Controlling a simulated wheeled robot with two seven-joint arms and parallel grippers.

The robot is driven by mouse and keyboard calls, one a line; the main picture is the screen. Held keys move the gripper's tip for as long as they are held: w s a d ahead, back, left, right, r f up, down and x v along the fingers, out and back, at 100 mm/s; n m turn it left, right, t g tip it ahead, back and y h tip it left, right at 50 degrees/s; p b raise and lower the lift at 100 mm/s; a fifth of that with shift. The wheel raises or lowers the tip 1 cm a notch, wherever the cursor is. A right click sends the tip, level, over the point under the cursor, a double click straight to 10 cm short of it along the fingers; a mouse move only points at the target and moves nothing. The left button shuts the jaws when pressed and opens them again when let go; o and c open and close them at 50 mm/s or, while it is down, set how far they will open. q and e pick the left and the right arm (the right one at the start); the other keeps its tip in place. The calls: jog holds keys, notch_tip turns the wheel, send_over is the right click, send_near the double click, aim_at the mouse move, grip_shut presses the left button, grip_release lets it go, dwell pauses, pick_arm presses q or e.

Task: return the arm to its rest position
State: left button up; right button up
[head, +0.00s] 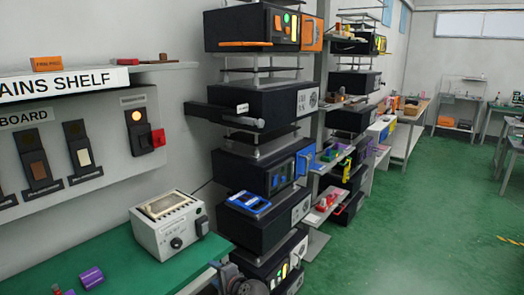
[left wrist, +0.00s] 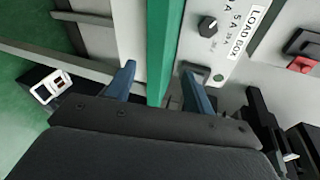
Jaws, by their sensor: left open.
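My left gripper (head: 222,268) shows at the bottom of the head view, by the right end of the green bench. In the left wrist view its two blue fingers (left wrist: 160,68) are spread apart with nothing held between them. The green bench edge (left wrist: 164,40) shows in the gap between the fingers; I cannot tell whether they touch it. The white load box (head: 168,225) stands on the bench left of the gripper, and its labelled face (left wrist: 230,35) is right of the fingers in the wrist view. My right gripper is not in view.
A wall panel (head: 105,118) with black switches and a red-lever unit (head: 158,138) is above the bench (head: 130,262). Racks of black boxes (head: 262,110) stand right of the bench. Green floor (head: 410,220) is open farther right.

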pick_arm(q)
jog(key=s+d+f+n+g+h, duration=0.2)
jog(key=s+f+n+h, duration=0.3)
jog(key=f, duration=0.3)
jog(key=s+d+f+n+g+h, duration=0.25)
jog(key=s+f+h, duration=0.25)
jog(key=s+f, duration=0.25)
jog(key=s+a+f+g, duration=0.1)
jog(key=s+f, duration=0.5)
jog(key=s, duration=0.4)
jog(key=s+a+f+g, duration=0.2)
jog(key=s+f, duration=0.4)
jog(key=s, duration=0.5)
jog(key=s+a+f+g+h, duration=0.1)
jog(key=s+a+f, duration=0.1)
jog(key=s+f, duration=0.5)
jog(key=s+n, duration=0.1)
jog(key=s, duration=0.3)
jog(key=shift+a, duration=0.25)
